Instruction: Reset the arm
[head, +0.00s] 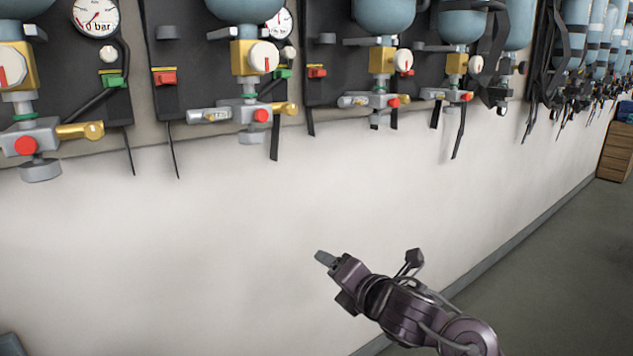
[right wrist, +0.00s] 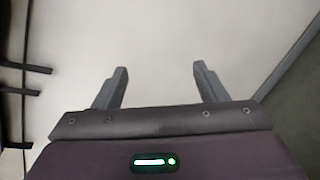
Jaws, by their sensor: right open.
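My right arm comes in from the lower right in the head view. Its gripper (head: 326,259) is in front of the bare white wall, below the row of breathing sets. My left gripper is not clearly in view; a small dark shape shows at the bottom left corner of the head view.
Breathing sets with blue-grey cylinders (head: 383,14), valves and a pressure gauge (head: 96,16) hang along the wall (head: 200,220). Black straps dangle below them. A wooden drawer unit (head: 617,150) stands at the far right. The grey floor (head: 560,280) at the right is clear.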

